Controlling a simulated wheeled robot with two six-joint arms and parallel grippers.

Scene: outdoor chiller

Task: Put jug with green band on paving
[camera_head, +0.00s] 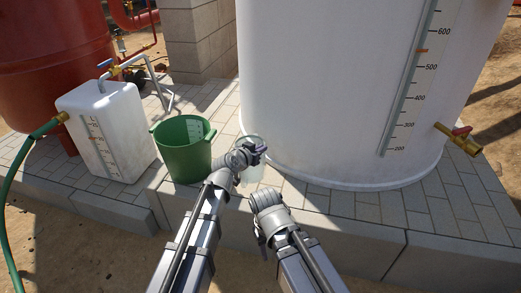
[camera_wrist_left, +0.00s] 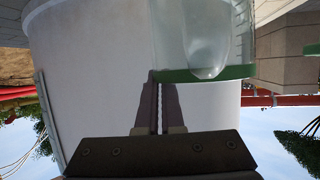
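The clear jug with green band (camera_head: 250,174) shows partly behind my left gripper (camera_head: 261,148) in the head view, in front of the white tank. In the left wrist view the jug (camera_wrist_left: 205,30) is large at the top, its green band (camera_wrist_left: 215,74) at the end nearer my fingers. My left gripper (camera_wrist_left: 159,82) has its fingers close together at the jug's edge by the band, seemingly pinching its thin wall. The paving (camera_head: 340,200) is pale brick around the tank; whether the jug touches it is hidden. My right gripper (camera_head: 263,241) is low in the head view, its fingers unclear.
A green bucket (camera_head: 182,160) stands left of the jug on the paving. A white container (camera_head: 108,135) with a tap and green hose is farther left. The big white tank (camera_head: 330,90) has a brass tap (camera_head: 457,139) at right. Paving is bare at front right.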

